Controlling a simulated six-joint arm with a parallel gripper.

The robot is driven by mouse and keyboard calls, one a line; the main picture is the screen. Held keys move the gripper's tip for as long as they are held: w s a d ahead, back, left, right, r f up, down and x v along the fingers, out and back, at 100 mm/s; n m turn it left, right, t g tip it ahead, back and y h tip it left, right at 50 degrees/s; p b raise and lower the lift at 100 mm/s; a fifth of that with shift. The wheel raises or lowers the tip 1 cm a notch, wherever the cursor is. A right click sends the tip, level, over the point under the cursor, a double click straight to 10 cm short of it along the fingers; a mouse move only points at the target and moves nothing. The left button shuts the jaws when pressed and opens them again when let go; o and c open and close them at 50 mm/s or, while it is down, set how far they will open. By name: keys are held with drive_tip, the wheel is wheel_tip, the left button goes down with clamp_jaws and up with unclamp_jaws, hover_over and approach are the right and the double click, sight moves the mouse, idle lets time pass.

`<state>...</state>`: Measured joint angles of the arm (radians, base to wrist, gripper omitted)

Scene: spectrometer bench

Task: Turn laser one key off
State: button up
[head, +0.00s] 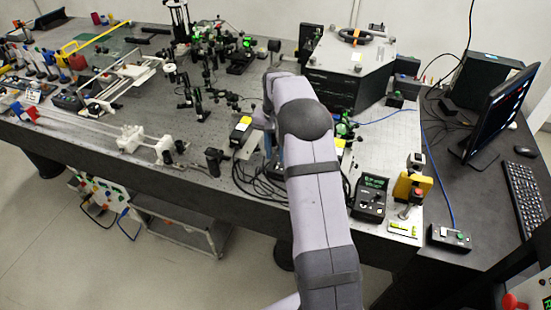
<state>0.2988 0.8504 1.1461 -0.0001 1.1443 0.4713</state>
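My arm reaches up from the bottom of the head view over the optical bench (215,170), and its wrist bends down near the bench middle. My gripper's fingers are hidden behind the arm, so I cannot see whether they touch anything. A black control box with a green-lit display (370,198) stands right of the arm near the front edge.
Black cables (258,183) lie beside the arm. A yellow device with a red button (414,187) and a small button box (450,237) stand at right. A large grey housing (350,55) is behind. A monitor (497,112) and keyboard (524,195) occupy the right desk.

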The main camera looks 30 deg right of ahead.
sight(276, 162)
drive_tip(key=shift+r+b, duration=0.55)
drive_tip(key=shift+r, duration=1.85)
drive_tip(key=shift+s+a+r, duration=0.1)
drive_tip(key=shift+s+a, duration=0.2)
drive_tip(key=shift+a, duration=0.15)
drive_tip(key=s+a+f+n, duration=0.25)
drive_tip(key=s+a, duration=0.25)
drive_tip(key=s, duration=0.5)
drive_tip(key=s+a+f+n, duration=0.1)
drive_tip(key=s+a+n, duration=0.3)
drive_tip(key=s, duration=0.5)
drive_tip(key=s+a+f+n, duration=0.1)
drive_tip(key=s+a+n, duration=0.1)
drive_tip(key=s+a, duration=0.6)
wheel_tip(276, 162, down, 13)
drive_tip(key=s+d+b, duration=0.1)
drive_tip(key=d+b, duration=0.1)
drive_tip(key=b, duration=1)
drive_tip(key=shift+s+r, duration=0.15)
drive_tip(key=shift+s, duration=0.2)
